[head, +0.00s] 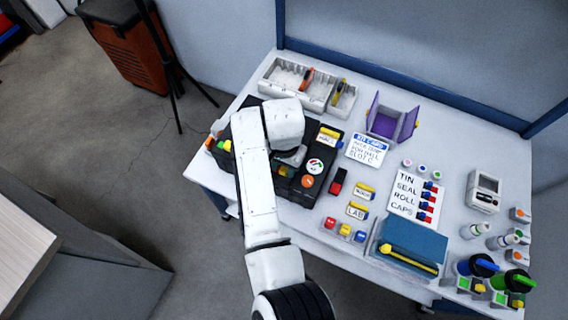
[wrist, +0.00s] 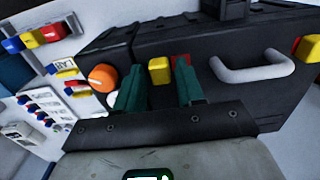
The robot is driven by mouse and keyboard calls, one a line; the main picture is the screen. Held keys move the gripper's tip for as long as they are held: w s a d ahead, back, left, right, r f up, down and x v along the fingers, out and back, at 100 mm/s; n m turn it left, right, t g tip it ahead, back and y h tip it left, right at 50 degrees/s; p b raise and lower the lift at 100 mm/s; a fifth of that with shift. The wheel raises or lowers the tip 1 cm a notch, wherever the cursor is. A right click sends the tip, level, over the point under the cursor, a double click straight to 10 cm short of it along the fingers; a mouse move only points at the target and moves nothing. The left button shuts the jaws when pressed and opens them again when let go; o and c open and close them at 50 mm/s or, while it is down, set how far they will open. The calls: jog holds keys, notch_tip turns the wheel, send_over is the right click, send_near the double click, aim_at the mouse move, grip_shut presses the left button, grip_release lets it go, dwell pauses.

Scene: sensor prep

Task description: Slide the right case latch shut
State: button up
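The black case (head: 326,151) lies on the left part of the white table, partly hidden under my arm in the head view. In the wrist view its dark side (wrist: 210,40) fills the upper middle, with a grey handle (wrist: 252,68). A yellow latch (wrist: 159,71) with a red patch beside it sits on that side, between the handle and an orange knob. My gripper (wrist: 159,82) is open, its two green fingers on either side of the yellow latch. I cannot tell whether either finger touches it. In the head view the fingers are hidden by my arm.
The orange knob (wrist: 103,77) stands close beside one finger. A second yellow-and-red piece (wrist: 306,48) is past the handle. Labels, small blocks and a blue box (head: 412,240) lie right of the case. A grey tray (head: 296,83) stands behind it.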

grip_shut()
dwell(0.3)
jog(key=shift+w+a, duration=0.25)
jog(key=shift+a, duration=0.4)
jog(key=shift+w+a, duration=0.25)
jog(key=shift+a, duration=0.35)
jog(key=shift+o, duration=1.2)
grip_release()
notch_tip(320, 180, up, 11)
jog(key=shift+d+f, duration=0.1)
jog(key=shift+f, duration=0.05)
